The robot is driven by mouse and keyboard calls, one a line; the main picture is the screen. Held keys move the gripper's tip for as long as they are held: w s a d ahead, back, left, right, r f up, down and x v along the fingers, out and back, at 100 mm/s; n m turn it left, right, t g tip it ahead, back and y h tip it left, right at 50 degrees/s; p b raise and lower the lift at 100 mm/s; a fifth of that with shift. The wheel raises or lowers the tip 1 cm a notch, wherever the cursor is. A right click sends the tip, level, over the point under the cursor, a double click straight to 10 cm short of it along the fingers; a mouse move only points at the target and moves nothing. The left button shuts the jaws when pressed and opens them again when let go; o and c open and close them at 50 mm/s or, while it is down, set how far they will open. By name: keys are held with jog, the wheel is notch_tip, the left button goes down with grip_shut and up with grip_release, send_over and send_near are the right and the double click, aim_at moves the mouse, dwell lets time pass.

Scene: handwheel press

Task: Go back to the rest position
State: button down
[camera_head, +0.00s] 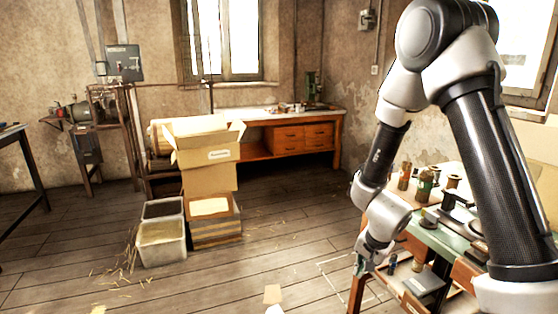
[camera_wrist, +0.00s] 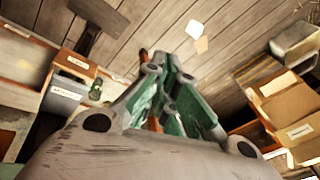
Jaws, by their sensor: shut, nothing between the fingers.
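My gripper (camera_head: 364,266) hangs at the end of my arm, low beside the left front corner of the workbench on the right. In the wrist view my gripper (camera_wrist: 167,62) shows its green fingers close together, with nothing between them. The fingers point toward the plank floor. The workbench (camera_head: 440,238) has a green top and wooden drawers. My arm hides part of it.
Stacked cardboard boxes (camera_head: 209,170) and grey bins (camera_head: 162,242) stand on the floor left of centre. A wooden bench (camera_head: 290,135) is along the back wall. A grey box (camera_head: 424,286) is near the gripper. The middle floor is mostly clear, with paper scraps (camera_head: 272,294).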

jog(key=s+a+r+n+g+y, duration=0.1)
jog(key=s+r+n, duration=0.25)
jog(key=r, duration=0.25)
jog(key=s+r+n+g+y, duration=0.1)
jog(key=s+r+n+y, duration=0.1)
jog(key=s+r, duration=0.3)
jog(key=s+d+r+n+t+h, duration=0.1)
jog(key=s+d+r, duration=0.5)
jog(key=r, duration=0.4)
jog(key=s+d+r+n+t+h, duration=0.1)
jog(key=s+d+r+n+h, duration=0.1)
jog(key=s+d+r, duration=0.4)
notch_tip(320, 180, up, 4)
jog(key=shift+s+d+r+t+h, duration=0.2)
jog(key=shift+s+d+t+h, duration=0.15)
jog(key=shift+s+t, duration=0.1)
